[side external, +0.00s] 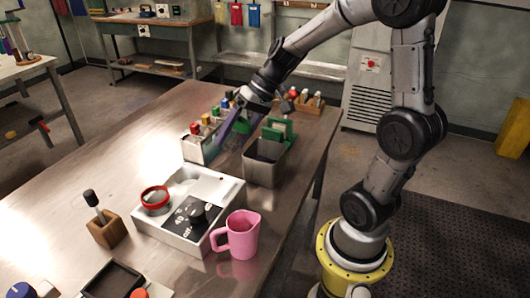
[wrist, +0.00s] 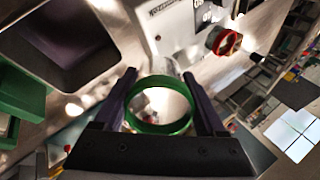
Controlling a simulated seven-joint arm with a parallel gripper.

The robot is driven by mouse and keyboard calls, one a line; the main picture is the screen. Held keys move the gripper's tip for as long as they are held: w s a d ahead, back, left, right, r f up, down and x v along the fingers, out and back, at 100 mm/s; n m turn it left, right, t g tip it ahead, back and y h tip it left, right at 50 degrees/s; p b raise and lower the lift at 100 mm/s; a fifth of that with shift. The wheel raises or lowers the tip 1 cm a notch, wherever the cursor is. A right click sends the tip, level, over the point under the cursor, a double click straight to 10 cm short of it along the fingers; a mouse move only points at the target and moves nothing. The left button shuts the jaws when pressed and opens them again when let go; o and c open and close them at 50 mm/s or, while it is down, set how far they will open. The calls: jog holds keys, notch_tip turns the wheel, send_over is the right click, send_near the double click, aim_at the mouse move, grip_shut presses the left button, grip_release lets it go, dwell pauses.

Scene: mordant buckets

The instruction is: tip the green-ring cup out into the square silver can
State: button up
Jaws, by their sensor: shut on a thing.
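The green-ring cup (wrist: 160,127) is between the two fingers of my gripper (wrist: 165,80) in the wrist view. Its green rim faces the camera and its inside looks pale; I cannot tell what it holds. The square silver can (side external: 264,168) stands on the bench in the side view, with its dark open top upward. In the wrist view the can (wrist: 70,45) is at the upper left, apart from the cup. In the side view my gripper (side external: 226,130) is behind and left of the can, above the bench; the cup is mostly hidden there.
A green object (side external: 280,130) stands just behind the can. A white box with several coloured-top bottles (side external: 196,150) is left of it. A white scale (side external: 180,232) with a red-ring cup (side external: 155,197) and a pink jug (side external: 238,235) are nearer the camera.

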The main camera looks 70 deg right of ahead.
jog(key=shift+w+a+f+g+h, duration=0.4)
jog(key=shift+w+a+g+h, duration=0.15)
jog(key=shift+g+h, duration=0.2)
jog(key=shift+w+a+f+g+h, duration=0.4)
jog(key=shift+w+a+g+h, duration=0.1)
jog(key=shift+g+h, duration=0.25)
jog(key=shift+w+a+f+g+h, duration=0.35)
jog(key=shift+w+a+g+h, duration=0.05)
jog(key=shift+g+h, duration=0.4)
notch_tip(320, 180, up, 6)
jog(key=shift+d, duration=0.1)
jog(key=w+d+r+n, duration=0.3)
jog(key=w+d+n, duration=0.1)
jog(key=w, duration=0.3)
jog(key=shift+w+r+n, duration=0.3)
jog(key=shift+n, duration=0.4)
